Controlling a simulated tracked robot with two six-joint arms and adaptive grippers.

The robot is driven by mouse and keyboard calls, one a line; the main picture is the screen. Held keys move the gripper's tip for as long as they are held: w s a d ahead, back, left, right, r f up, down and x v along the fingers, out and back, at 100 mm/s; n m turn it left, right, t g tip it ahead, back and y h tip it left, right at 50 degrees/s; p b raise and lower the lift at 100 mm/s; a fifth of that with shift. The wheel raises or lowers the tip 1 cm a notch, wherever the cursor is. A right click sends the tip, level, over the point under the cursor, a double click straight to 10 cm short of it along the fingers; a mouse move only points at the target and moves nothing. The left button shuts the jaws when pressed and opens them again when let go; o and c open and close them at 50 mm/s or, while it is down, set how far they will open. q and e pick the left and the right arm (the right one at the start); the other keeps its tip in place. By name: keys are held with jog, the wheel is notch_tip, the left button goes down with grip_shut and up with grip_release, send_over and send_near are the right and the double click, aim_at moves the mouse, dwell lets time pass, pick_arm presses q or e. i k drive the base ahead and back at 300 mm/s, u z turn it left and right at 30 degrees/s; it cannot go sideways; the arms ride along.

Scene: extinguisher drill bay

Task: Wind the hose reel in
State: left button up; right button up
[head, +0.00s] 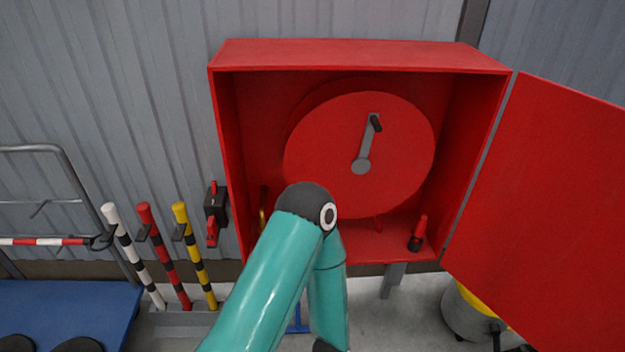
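The hose reel (330,150) is a large red disc inside an open red cabinet (360,56). Its grey crank (367,145) runs from the central hub up and slightly right to a dark handle knob (376,123). Nothing touches the knob. A red nozzle with a black end (418,233) is at the cabinet's lower right. One teal arm of mine rises from the bottom, bends in front of the cabinet's lower left and goes back down. Neither gripper shows; the arm hides part of the cabinet floor.
The cabinet door (560,210) stands open to the right. Striped posts (197,255) stand in a rack at left, near a blue surface (70,305) and a metal rail (65,160). A grey drum with yellow (465,310) is under the door.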

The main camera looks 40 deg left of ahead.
aim_at(365, 139)
jog(key=z, duration=0.1)
jog(key=k, duration=0.4)
jog(key=z, duration=0.4)
jog(key=i, duration=1.15)
jog(key=u, duration=1.9)
jog(key=k, duration=0.6)
jog(key=z, duration=0.2)
